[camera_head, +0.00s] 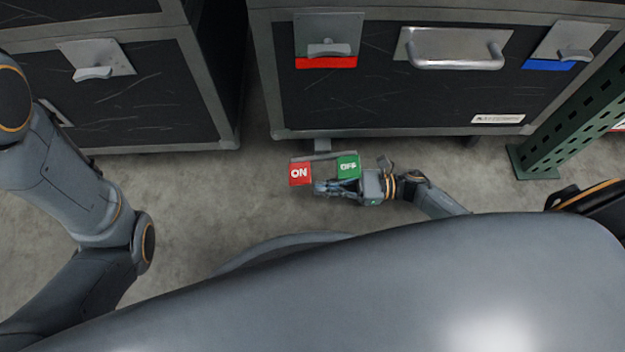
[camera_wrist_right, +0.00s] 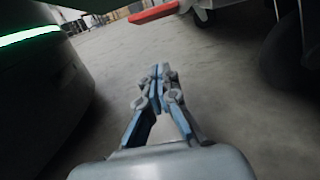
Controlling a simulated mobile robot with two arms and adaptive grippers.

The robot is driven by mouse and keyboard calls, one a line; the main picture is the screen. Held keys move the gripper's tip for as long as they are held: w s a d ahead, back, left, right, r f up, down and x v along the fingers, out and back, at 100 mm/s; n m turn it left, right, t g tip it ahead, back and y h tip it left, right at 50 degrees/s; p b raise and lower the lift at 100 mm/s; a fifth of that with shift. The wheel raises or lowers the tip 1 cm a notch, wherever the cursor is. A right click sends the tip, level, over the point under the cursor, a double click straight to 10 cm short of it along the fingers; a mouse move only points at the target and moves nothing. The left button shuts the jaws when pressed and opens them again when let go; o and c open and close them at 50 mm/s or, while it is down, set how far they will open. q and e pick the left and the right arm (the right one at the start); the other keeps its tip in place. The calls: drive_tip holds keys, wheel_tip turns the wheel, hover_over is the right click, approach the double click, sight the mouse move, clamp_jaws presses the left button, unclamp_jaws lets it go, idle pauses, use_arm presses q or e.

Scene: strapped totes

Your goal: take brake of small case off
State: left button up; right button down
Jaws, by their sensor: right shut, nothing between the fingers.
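The brake pedal with a red ON side (camera_head: 300,173) and a green OFF side (camera_head: 348,167) sticks out low under the front left corner of a black case (camera_head: 400,95) with metal edges. My right gripper (camera_head: 320,187) is shut and empty, just in front of the pedal. In the head view it overlaps the lower edge of the green side; I cannot tell whether they touch. In the wrist view the closed fingers (camera_wrist_right: 160,75) point forward below the red part of the pedal (camera_wrist_right: 153,13), apart from it. My left arm shows at the left, but its gripper does not.
A second black case (camera_head: 120,90) stands at the left, with a narrow gap between the cases. A green perforated post (camera_head: 575,115) stands at the right. Dark wheels (camera_wrist_right: 288,60) show beneath the case in the wrist view. The grey floor (camera_head: 220,190) in front is clear.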

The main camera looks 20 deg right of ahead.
drive_tip(key=shift+x, duration=1.2)
drive_tip(key=shift+w+a+r, duration=0.1)
drive_tip(key=shift+a+r, duration=0.05)
drive_tip(key=shift+r, duration=0.85)
drive_tip(key=shift+a+r, duration=0.2)
drive_tip(key=shift+r, duration=0.75)
